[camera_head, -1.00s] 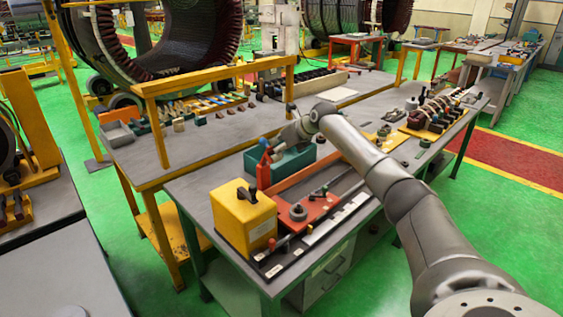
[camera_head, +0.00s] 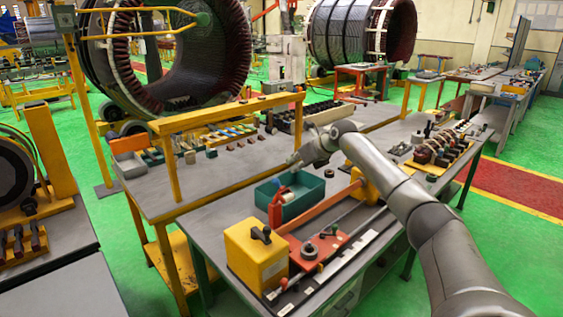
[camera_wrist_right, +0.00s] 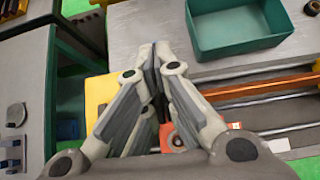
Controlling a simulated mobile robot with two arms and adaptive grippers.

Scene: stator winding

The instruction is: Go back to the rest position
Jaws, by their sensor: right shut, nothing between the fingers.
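My right arm comes in from the right in the head view. Its gripper (camera_head: 295,162) is above the bench, just behind and above the teal bin (camera_head: 309,204). In the right wrist view the fingers (camera_wrist_right: 153,52) come together at the tips with nothing between them. The teal bin (camera_wrist_right: 196,39) stands at the upper right there, apart from the fingers. My left gripper is in neither view.
On the near bench stand a yellow box (camera_head: 256,262), a red-orange plate (camera_head: 318,250) with a dark round part, and a long orange bar (camera_head: 322,210). A yellow post frame (camera_head: 225,108) rises from the bench behind. Large stator rings stand at the back.

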